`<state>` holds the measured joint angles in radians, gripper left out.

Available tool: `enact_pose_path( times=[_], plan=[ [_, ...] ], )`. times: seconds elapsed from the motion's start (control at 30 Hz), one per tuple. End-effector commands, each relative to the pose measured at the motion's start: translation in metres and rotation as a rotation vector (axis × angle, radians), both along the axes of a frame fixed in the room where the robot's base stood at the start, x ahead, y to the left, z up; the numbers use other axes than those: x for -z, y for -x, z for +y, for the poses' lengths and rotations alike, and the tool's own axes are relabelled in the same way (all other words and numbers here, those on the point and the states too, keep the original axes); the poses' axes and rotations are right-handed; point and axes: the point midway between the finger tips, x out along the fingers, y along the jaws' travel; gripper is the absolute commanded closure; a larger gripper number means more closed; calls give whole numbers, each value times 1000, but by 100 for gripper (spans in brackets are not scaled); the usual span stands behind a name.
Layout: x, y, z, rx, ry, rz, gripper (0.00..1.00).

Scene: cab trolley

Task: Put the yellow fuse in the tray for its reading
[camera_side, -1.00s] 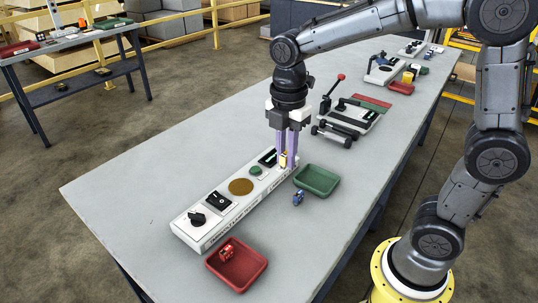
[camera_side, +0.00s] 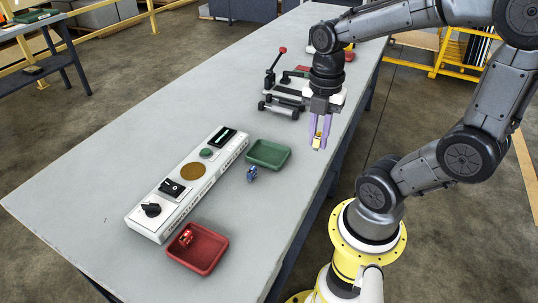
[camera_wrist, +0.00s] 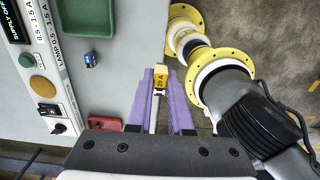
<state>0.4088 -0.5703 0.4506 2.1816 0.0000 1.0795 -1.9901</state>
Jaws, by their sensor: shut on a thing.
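My gripper (camera_side: 320,132) is shut on the yellow fuse (camera_side: 317,143), held in the air to the right of the green tray, near the table's right edge. In the wrist view the yellow fuse (camera_wrist: 160,80) sits between the purple fingers, with a label that seems to read 20 A. The green tray (camera_side: 268,154) looks empty and stands beside the white test panel (camera_side: 190,188). The red tray (camera_side: 197,256) holds a red fuse (camera_side: 186,237). The panel's display (camera_wrist: 15,22) reads SUPPLY OFF.
A blue fuse (camera_side: 251,174) lies on the table just in front of the green tray. The panel carries a green button, a brown disc, a switch and a knob. A lever rig (camera_side: 282,97) stands behind. The table's left side is clear.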

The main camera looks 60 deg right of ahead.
Motion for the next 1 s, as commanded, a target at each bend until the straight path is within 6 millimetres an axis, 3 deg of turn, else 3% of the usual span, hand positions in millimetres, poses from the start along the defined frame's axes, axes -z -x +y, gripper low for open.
enact_pose_path(
  times=[0.17, 0.47, 0.6, 1.0],
  plan=[
    [10, -20, -11, 12, -2, 5, 100],
    [41, -82, -38, 11, -2, 5, 100],
    [66, -100, -46, 11, -2, 6, 100],
    [101, -127, -58, 10, -1, 3, 100]
  ],
)
